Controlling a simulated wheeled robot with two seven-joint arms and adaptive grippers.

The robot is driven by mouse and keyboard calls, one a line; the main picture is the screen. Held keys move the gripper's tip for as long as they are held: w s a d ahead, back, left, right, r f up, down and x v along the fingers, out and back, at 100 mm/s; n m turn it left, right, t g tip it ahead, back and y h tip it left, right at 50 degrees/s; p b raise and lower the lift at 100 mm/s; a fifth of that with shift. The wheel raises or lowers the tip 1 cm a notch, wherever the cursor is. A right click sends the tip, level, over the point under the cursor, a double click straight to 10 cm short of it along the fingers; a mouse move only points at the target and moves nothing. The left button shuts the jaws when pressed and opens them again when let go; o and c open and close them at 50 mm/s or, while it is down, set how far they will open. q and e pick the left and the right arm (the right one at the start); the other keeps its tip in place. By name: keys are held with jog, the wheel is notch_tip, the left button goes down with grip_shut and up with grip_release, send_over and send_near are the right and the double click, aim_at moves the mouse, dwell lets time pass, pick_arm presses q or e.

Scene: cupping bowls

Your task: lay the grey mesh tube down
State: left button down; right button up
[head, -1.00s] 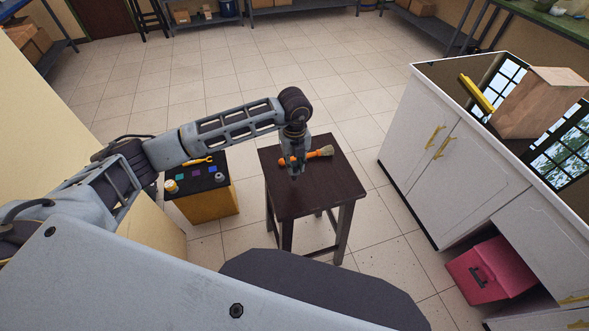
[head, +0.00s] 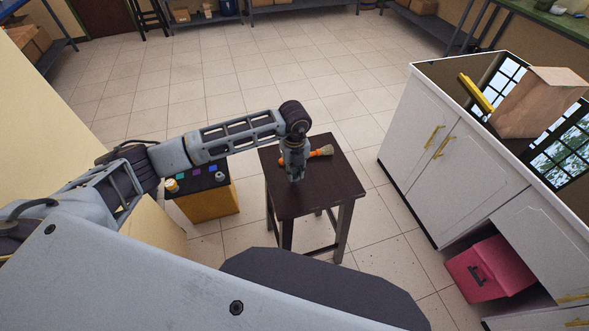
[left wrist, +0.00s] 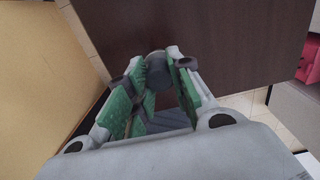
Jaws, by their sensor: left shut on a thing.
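My left gripper (head: 293,178) points down over the dark brown stool (head: 325,180), close to its top. In the left wrist view my left gripper (left wrist: 160,90) has its green-padded fingers closed around a grey round-ended piece (left wrist: 157,70), which looks like the grey mesh tube. Most of it is hidden between the fingers, so I cannot tell its tilt or whether it touches the stool. In the head view the tube cannot be made out. My right gripper is not in view.
An orange brush (head: 320,153) lies on the stool just behind my left gripper. A yellow box with a black top (head: 209,203) stands left of the stool, with small items on it. A white cabinet (head: 455,150) is at the right. The stool's front and right are bare.

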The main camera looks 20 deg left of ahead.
pick_arm(q)
jog(key=shift+f, duration=0.15)
jog(key=c, duration=1.3)
grip_release()
jog(key=shift+r, duration=0.4)
notch_tip(320, 180, up, 12)
jog(key=shift+f+b, duration=0.25)
jog(key=shift+b, duration=0.6)
